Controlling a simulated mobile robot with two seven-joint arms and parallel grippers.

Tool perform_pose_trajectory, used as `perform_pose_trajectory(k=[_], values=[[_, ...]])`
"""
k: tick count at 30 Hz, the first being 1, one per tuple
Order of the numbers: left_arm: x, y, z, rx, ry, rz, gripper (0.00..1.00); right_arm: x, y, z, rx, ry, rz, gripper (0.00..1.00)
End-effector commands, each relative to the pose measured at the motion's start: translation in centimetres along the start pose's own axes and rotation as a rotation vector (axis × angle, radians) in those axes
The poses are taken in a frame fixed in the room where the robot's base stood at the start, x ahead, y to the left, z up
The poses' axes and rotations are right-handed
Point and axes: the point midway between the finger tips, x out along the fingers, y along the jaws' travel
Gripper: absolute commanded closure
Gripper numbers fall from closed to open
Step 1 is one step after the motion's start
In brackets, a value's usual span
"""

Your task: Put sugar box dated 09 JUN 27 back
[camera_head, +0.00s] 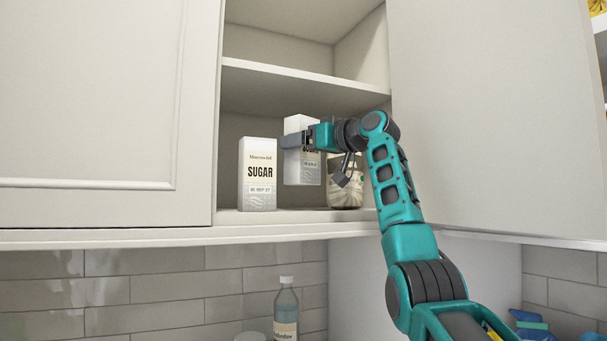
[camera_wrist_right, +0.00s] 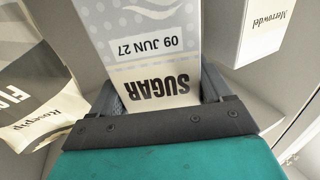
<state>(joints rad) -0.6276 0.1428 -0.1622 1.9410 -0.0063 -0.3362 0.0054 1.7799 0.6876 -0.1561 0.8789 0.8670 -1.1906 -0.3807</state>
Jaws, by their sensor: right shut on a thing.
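The sugar box dated 09 JUN 27 (camera_wrist_right: 150,42) is between the fingers of my right gripper (camera_wrist_right: 160,90) in the right wrist view, its print upside down there. In the head view my right gripper (camera_head: 301,139) is shut on this white box (camera_head: 301,171) inside the open cupboard. The box is upright, with its bottom edge a little above the cupboard floor. A second sugar box (camera_head: 258,175) stands to its left on the cupboard floor (camera_head: 290,213), nearer the front; it also shows in the right wrist view (camera_wrist_right: 268,30). My left gripper is not in view.
A cream and dark package (camera_head: 346,194) stands right of the held box, partly behind my arm. A flour bag (camera_wrist_right: 35,85) shows in the right wrist view. The upper shelf (camera_head: 300,78) is above; an open door (camera_head: 490,120) is at right. A bottle (camera_head: 286,310) stands below.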

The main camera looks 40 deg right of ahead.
Motion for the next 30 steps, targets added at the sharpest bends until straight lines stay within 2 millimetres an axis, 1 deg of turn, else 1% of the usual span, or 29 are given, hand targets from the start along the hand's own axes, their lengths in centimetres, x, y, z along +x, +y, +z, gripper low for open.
perform_pose_trajectory(k=[1,3,8,15,18,30], values=[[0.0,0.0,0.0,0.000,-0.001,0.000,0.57,-0.1,0.0,0.6,-0.002,0.000,0.002,0.67],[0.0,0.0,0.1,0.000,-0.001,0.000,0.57,0.0,0.0,1.2,-0.002,0.000,0.001,0.67],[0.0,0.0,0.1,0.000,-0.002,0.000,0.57,0.0,0.0,1.9,0.000,0.002,0.000,0.67],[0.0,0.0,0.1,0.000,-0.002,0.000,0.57,0.0,0.0,4.6,-0.001,-0.001,0.001,0.67],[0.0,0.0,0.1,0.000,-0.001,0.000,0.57,-0.1,0.0,5.3,-0.001,0.000,0.000,0.67],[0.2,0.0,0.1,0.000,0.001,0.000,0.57,-0.1,0.0,5.8,0.000,0.002,0.000,0.67]])
